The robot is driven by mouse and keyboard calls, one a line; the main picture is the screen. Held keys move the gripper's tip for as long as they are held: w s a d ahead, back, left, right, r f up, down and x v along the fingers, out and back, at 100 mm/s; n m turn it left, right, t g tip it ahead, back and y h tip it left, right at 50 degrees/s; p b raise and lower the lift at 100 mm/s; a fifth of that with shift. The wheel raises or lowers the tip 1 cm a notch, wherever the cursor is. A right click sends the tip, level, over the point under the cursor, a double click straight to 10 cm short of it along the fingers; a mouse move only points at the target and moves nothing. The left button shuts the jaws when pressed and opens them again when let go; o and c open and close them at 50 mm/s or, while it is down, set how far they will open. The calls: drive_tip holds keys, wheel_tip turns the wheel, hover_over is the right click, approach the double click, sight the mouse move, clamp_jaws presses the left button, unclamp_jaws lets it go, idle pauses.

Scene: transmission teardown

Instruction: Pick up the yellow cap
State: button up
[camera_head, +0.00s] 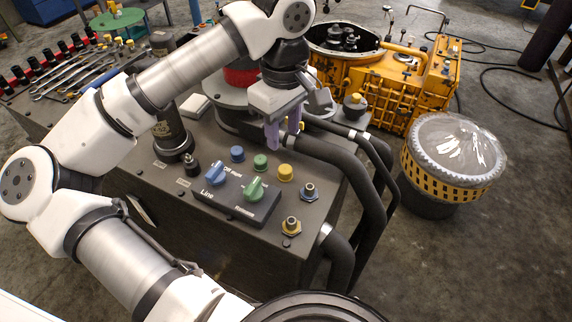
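A small round yellow cap (285,173) sits on the top of the dark machine, in a row with a blue cap (237,154) and a green cap (261,161). My gripper (283,136) has two purple fingers pointing down, with a gap between them and nothing seen in it. It is open and appears above and behind the yellow cap, apart from it. A second yellow knob (355,99) stands on a grey block to the right of my gripper.
A control box (237,199) with blue and green knobs lies in front of the caps. Thick black hoses (345,180) run along the right. Wrenches (85,72) lie at left. An orange housing (395,88) and a wrapped drum (457,150) stand beyond.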

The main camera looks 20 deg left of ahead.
hover_over(285, 168)
drive_tip(key=f, duration=0.6)
drive_tip(key=shift+s+p, duration=0.25)
drive_tip(key=shift+p, duration=0.1)
drive_tip(key=shift+w+f+p, duration=0.2)
drive_tip(key=shift+f+p, duration=0.75)
drive_tip(key=shift+f, duration=1.6)
drive_tip(key=c, duration=0.7)
